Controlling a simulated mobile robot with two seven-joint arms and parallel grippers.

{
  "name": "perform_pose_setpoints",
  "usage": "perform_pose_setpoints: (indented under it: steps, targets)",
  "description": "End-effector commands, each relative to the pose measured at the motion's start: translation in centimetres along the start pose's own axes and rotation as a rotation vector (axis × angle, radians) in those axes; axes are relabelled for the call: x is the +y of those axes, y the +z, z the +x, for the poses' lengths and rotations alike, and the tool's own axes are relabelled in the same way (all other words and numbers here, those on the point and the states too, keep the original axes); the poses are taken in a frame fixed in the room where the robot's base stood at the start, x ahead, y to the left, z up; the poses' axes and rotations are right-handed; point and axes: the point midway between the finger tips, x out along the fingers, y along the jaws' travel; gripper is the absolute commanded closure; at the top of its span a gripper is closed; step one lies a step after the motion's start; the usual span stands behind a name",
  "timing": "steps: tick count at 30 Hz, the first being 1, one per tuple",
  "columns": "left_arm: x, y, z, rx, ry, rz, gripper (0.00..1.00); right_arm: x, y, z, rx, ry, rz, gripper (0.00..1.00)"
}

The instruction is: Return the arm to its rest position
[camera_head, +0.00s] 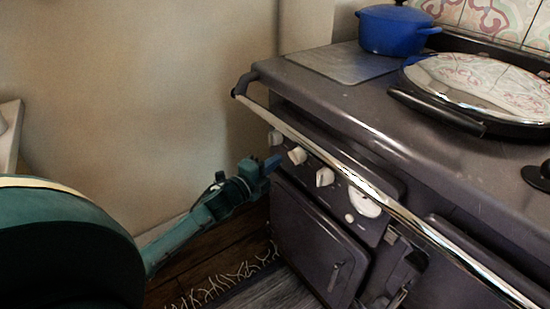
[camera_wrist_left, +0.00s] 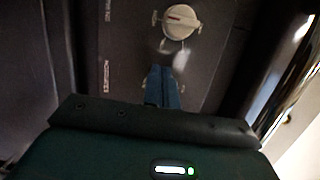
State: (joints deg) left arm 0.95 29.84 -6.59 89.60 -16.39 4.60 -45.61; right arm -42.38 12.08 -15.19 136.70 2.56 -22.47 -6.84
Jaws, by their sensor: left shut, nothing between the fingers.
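My left arm comes in from the lower left in the head view, and its gripper (camera_head: 272,162) is beside the front of the dark stove (camera_head: 440,140). The fingertips are blue and close together, with nothing between them. They are near the leftmost control knobs, just below a white knob (camera_head: 297,155); I cannot tell whether they touch the panel. In the left wrist view the shut fingers (camera_wrist_left: 162,88) point at the control panel, with a white knob (camera_wrist_left: 180,22) with a red mark ahead of them. My right gripper is not in view.
A chrome rail (camera_head: 355,185) runs along the stove's front, above the gripper. A blue pot (camera_head: 392,30) and a round shiny lid (camera_head: 480,85) are on the stove top. The wall (camera_head: 150,100) is behind the arm. A patterned rug (camera_head: 225,285) lies on the floor.

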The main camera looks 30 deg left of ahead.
Motion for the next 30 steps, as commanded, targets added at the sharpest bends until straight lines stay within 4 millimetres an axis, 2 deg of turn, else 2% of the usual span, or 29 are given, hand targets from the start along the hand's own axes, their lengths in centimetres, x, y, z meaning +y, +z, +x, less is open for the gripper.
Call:
perform_pose_setpoints:
  steps: [1,6,12,16,23,26,30]
  targets:
    - [-0.1,0.0,-1.4,0.0,0.006,0.0,1.0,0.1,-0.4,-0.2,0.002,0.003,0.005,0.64]
    - [-0.1,-0.1,-4.8,0.0,0.005,-0.001,1.0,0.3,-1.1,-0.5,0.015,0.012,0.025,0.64]
    - [-0.1,-0.1,-7.4,0.001,0.002,0.0,1.0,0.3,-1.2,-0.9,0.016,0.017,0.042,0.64]
    - [-0.1,-0.1,-8.2,0.001,0.001,0.0,1.0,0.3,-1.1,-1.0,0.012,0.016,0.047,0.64]
    - [-0.2,-0.1,-8.4,0.001,0.0,0.0,1.0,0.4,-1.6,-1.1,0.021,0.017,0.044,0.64]
    - [-1.4,-0.1,-8.3,0.001,0.0,0.0,1.0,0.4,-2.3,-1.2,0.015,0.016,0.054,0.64]
    - [-5.2,0.1,-8.3,0.001,0.0,0.0,1.0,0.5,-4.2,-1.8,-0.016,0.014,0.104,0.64]
